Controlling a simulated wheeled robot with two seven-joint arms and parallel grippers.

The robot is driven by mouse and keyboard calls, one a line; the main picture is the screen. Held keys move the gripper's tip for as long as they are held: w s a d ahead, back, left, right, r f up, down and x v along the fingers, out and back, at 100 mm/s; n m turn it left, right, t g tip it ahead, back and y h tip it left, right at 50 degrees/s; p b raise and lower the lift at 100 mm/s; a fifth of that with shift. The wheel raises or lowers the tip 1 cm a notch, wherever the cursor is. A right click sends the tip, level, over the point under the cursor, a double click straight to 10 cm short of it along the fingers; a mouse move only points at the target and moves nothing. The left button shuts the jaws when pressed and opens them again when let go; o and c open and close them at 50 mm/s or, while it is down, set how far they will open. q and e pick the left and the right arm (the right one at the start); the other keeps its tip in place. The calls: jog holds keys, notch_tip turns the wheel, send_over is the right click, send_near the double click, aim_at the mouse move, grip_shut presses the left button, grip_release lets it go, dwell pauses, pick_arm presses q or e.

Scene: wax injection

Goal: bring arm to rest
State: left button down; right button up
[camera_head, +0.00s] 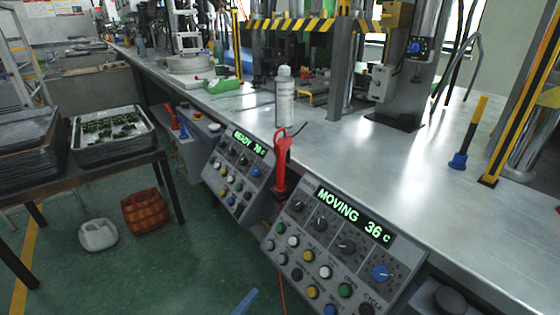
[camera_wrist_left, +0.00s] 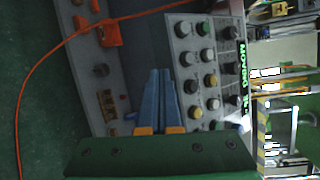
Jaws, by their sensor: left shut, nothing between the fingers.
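My left gripper (camera_head: 245,302) shows only as a blue fingertip at the bottom edge of the head view, in front of the near control panel. In the left wrist view its two blue fingers (camera_wrist_left: 160,75) lie close together, shut and empty, over the panel's left part. The near control panel (camera_head: 318,262) has a green display (camera_head: 352,215) reading MOVING 36 C. The same panel, turned sideways, shows in the left wrist view (camera_wrist_left: 192,88). My right gripper is in neither view.
A second panel (camera_head: 233,172) reads READY. A red-handled tool (camera_head: 281,165) stands between the panels. A white bottle (camera_head: 285,97) stands on the metal bench (camera_head: 440,180). A dark table (camera_head: 130,160) with trays is at the left. Two baskets are on the green floor, which has free room.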

pick_arm(q)
jog(key=s+a+f+n+g+y, duration=0.25)
jog(key=s+f+n, duration=0.2)
jog(key=f, duration=0.25)
jog(key=s+a+f+n+g+y, duration=0.1)
jog(key=s+a+f+n+y, duration=0.1)
jog(key=s+a+f+n, duration=0.4)
jog(key=s+a+f+n+g+y, duration=0.1)
jog(key=s+f+n+g+y, duration=0.2)
jog(key=f, duration=0.6)
jog(key=s+a+f+n+g, duration=0.3)
jog(key=s+f+n, duration=0.3)
jog(key=s, duration=0.4)
jog(key=s+f+n+g+y, duration=0.2)
jog(key=s+n+g, duration=0.15)
jog(key=s, duration=0.65)
notch_tip(320, 180, up, 15)
jog(key=s+n+p, duration=0.1)
jog(key=p, duration=1.4)
jog(key=shift+s+p, duration=0.3)
jog(key=shift+r+h, duration=0.1)
jog(key=shift+h, duration=0.15)
